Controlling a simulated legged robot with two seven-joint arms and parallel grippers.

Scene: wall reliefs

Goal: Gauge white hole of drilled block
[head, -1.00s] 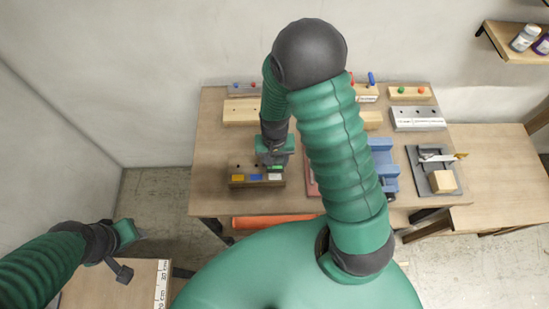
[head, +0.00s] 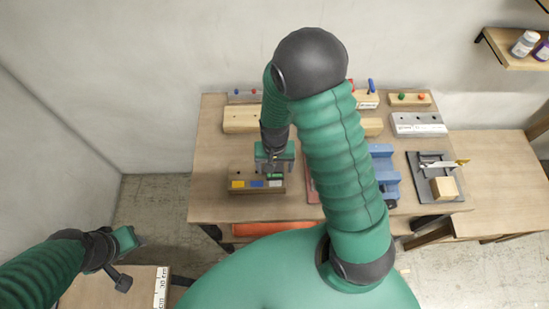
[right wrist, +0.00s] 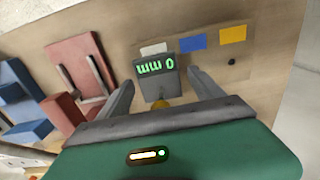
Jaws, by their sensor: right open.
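The drilled block (head: 237,189) is a wooden block at the front left of the table, with yellow, blue and white labels. In the right wrist view the white label (right wrist: 153,48) is beside a grey gauge (right wrist: 156,78) with a green display, which reads 0 mm upside down. The gauge also shows in the head view (head: 275,176), at the block's white end. My right gripper (right wrist: 160,80) is open, with one finger on each side of the gauge and gaps between. Whether the gauge's tip is in the white hole is hidden. My left gripper (head: 128,244) is at the lower left; its jaws are unclear.
A red fixture (right wrist: 80,65) and a blue fixture (right wrist: 22,105) are beside the block. Wooden and grey blocks (head: 418,123) line the table's back. A dark plate with a caliper and a wooden cube (head: 444,187) is at the right. A side table (head: 500,180) has free room.

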